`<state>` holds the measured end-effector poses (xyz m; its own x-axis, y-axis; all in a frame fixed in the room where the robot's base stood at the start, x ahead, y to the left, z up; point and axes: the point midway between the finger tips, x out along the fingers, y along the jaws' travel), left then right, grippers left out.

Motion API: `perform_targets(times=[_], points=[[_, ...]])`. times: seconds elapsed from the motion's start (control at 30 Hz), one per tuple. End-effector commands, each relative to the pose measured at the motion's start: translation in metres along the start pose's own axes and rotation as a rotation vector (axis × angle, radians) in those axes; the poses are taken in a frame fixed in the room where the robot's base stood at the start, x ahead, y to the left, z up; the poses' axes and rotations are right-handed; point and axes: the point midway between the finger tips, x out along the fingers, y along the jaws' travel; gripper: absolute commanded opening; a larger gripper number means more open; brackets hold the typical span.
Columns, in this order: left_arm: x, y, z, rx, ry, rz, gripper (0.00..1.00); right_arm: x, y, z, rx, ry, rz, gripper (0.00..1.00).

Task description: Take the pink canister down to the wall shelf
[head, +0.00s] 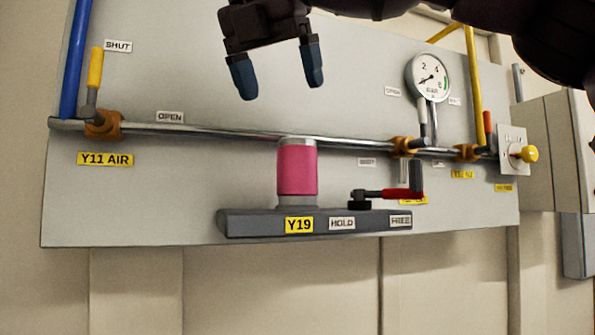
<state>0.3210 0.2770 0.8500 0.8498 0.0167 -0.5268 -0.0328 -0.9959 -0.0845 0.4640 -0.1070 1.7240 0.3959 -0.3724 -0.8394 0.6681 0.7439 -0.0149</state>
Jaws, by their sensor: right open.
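The pink canister (297,170) stands upright on a dark grey ledge (258,225) on the wall panel, in front of the horizontal metal pipe. The ledge bears the labels Y19, HOLD and FREE. My left gripper is not in view. I cannot tell whether this ledge is the wall shelf.
A pressure gauge (429,77) and brass valves (403,147) sit on the pipe at the right. A yellow-handled valve (95,68) stands at the left by a blue pipe (76,60). A grey box (541,150) projects at the far right.

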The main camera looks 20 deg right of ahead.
Motion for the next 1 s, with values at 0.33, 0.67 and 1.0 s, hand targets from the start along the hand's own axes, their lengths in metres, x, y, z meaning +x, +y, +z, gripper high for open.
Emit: perform_targets(times=[0.33, 0.67, 1.0], points=[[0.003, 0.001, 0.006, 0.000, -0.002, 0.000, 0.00, 0.039, 0.001, 0.000, 0.026, 0.005, -0.001, 0.87], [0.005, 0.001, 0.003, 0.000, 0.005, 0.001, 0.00, 0.060, 0.000, 0.000, 0.025, 0.004, 0.002, 0.87], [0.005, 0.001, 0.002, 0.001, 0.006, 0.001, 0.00, 0.099, -0.002, 0.004, 0.025, 0.005, 0.002, 0.87]])
